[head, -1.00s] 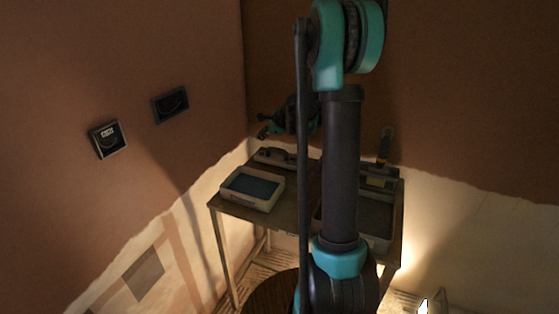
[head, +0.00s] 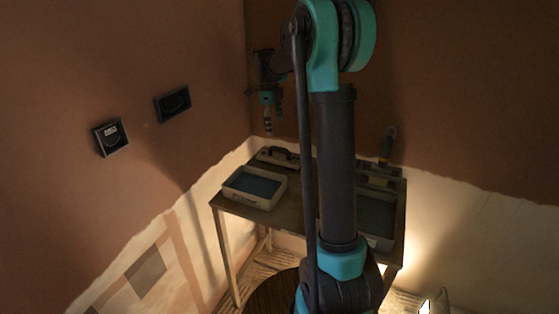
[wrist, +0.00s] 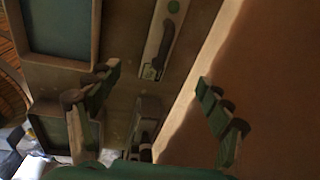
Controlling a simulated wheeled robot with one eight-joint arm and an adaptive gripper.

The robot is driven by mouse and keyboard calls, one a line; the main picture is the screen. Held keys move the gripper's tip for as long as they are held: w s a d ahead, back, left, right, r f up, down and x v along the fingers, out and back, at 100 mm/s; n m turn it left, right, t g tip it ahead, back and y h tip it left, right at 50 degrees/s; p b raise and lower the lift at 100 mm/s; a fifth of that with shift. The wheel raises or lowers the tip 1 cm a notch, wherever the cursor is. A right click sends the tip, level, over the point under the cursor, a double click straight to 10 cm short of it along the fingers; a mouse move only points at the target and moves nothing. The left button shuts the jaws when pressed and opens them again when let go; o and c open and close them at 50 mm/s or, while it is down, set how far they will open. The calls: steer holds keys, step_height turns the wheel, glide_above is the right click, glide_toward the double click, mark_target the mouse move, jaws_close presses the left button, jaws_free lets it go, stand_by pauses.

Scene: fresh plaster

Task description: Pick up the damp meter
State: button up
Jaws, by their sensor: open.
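My gripper (head: 274,136) hangs fingers-down above the back left of the table, open and empty. In the head view my arm hides that part of the table. A long pale board with a dark handle (wrist: 164,42) lies ahead of the fingertips; it also shows in the head view (head: 279,156).
A pale tray with a blue inside (head: 254,187) stands on the table's (head: 290,216) front left. A second tray (head: 378,218) is on the right, partly behind my arm. An upright tool (head: 387,143) stands near the back wall. Two dark boxes (head: 111,137) hang on the left wall.

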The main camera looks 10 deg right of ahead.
glide_above(280, 158)
steer(key=f, duration=1.1)
steer(key=shift+s+a+f, duration=0.1)
steer(key=shift+a+f, duration=0.1)
steer(key=shift+f, duration=0.1)
steer(key=shift+w+d+f, duration=0.15)
steer(key=shift+f, duration=1.2)
steer(key=shift+w+d+f, duration=0.1)
steer(key=shift+f, duration=1.2)
steer(key=shift+c, duration=0.5)
steer(key=c, duration=1.4)
